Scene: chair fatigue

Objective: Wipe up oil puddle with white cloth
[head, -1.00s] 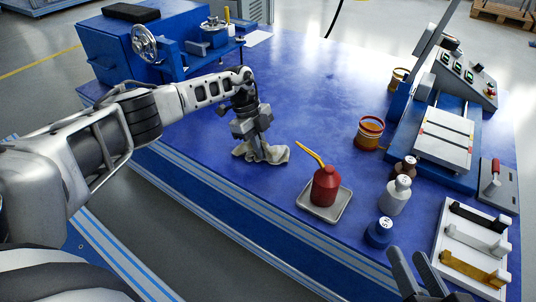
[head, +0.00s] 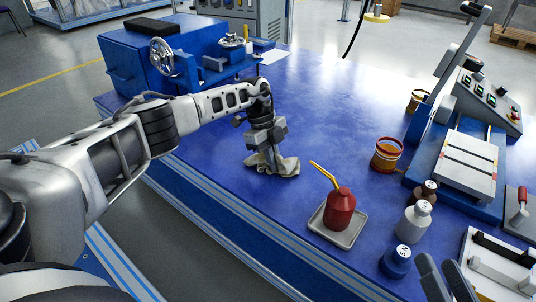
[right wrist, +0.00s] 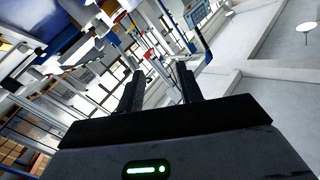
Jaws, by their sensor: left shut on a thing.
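The off-white cloth (head: 284,167) lies crumpled on the blue tabletop, left of the red oil can. My left gripper (head: 267,160) points down and is shut on the cloth, pressing it at the table surface. I cannot make out an oil puddle; any oil under the cloth or gripper is hidden. My right gripper (head: 446,280) shows only partly at the bottom right edge of the head view. In the right wrist view its two dark fingers (right wrist: 161,88) stand apart, open, with nothing between them.
The red oil can (head: 340,208) stands on a metal tray (head: 348,236). A blue machine (head: 130,68) stands at the back left. The table's middle is clear.

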